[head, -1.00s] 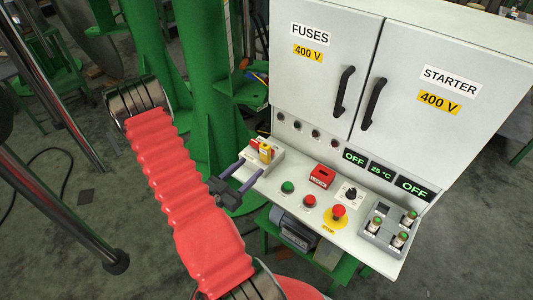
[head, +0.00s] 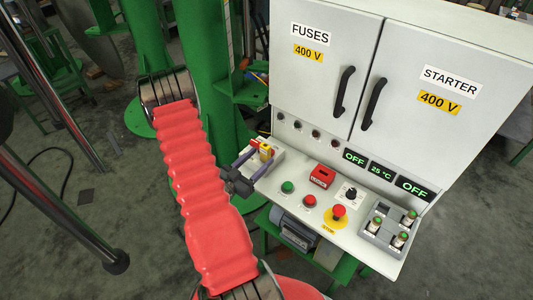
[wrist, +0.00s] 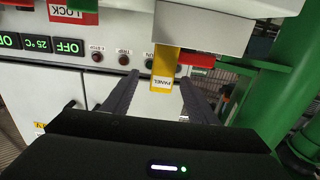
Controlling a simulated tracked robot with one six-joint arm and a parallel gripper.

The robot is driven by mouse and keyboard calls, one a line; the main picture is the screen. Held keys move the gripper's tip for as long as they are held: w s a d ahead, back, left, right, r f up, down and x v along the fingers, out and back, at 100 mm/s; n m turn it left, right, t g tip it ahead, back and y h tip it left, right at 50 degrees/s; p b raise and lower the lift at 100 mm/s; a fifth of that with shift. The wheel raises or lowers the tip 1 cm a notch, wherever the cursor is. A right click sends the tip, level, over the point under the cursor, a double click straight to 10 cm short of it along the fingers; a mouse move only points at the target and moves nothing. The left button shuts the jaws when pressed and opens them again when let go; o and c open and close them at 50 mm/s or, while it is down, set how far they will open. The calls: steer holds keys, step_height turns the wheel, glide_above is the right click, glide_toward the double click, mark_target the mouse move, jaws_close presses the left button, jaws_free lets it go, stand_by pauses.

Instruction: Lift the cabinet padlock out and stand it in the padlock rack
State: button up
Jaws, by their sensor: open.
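A yellow padlock-like piece (head: 266,152) stands at a pale block (head: 277,160) at the left end of the console. In the wrist view its label reads PANEL (wrist: 162,82), and the block (wrist: 205,32) covers part of it. Red pieces sit beside it, one showing in the wrist view (wrist: 196,60). My gripper (head: 252,162) is open, its dark fingers pointing at the block. In the wrist view the yellow piece lies between the fingers of my gripper (wrist: 158,97), with gaps at both sides. I cannot tell which part is the padlock rack.
A red box (head: 322,176) marked LOCK stands on the console (head: 290,205). Green and red buttons, a black knob, a red stop button (head: 338,211) and a grey fuse tray (head: 371,240) follow to the right. The cabinet doors (head: 320,75) are shut behind. A green column (head: 228,110) stands left.

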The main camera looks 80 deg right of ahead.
mark_target(264, 153)
steer(key=shift+x, duration=2.45)
steer(key=shift+c, duration=0.7)
steer(key=shift+w, duration=0.1)
steer(key=c, duration=1.1)
steer(key=shift+r, duration=5)
